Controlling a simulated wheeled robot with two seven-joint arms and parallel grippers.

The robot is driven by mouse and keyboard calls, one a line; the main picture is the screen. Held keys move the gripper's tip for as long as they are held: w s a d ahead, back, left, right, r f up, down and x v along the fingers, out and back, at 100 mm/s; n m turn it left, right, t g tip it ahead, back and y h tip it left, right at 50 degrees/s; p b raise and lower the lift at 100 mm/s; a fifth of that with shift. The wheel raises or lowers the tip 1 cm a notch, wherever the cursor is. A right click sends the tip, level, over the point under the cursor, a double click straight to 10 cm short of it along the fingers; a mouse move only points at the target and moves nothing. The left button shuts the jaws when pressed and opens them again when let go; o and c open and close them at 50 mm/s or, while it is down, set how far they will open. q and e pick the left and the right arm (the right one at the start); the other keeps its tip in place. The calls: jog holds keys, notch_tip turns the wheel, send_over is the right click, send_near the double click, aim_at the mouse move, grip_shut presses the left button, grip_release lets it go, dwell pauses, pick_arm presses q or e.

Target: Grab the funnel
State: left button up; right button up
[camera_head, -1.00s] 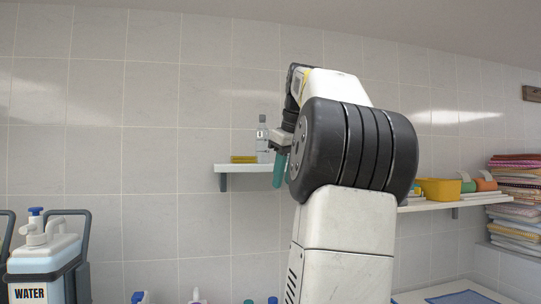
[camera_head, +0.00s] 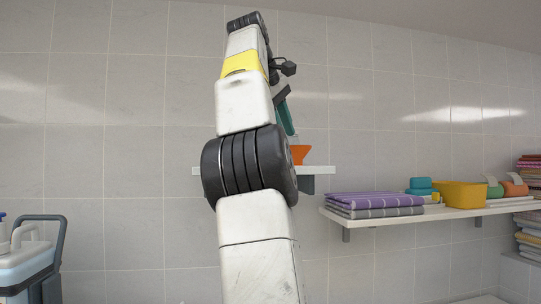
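An orange piece (camera_head: 299,154), possibly the funnel, shows at the small wall shelf (camera_head: 320,169), just right of my arm. My arm hides its left side and much of the shelf. My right arm rises through the middle of the camera_head view. Its gripper (camera_head: 284,96) is at the upper right of the arm, above the orange piece. A long teal piece (camera_head: 286,118) slants down from the gripper towards the orange piece. I cannot tell whether it is a finger or a held object, nor whether the fingers are open. My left gripper is out of view.
A long shelf (camera_head: 483,207) on the right carries folded purple and grey towels (camera_head: 375,203), teal items (camera_head: 420,186), a yellow bin (camera_head: 463,194) and rolls. A white tank with a dark handle (camera_head: 28,262) stands at lower left. The tiled wall is close behind the shelves.

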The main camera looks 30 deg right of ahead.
aim_at(293, 149)
jog(key=shift+x, duration=3.05)
jog(key=shift+s, duration=0.2)
grip_shut()
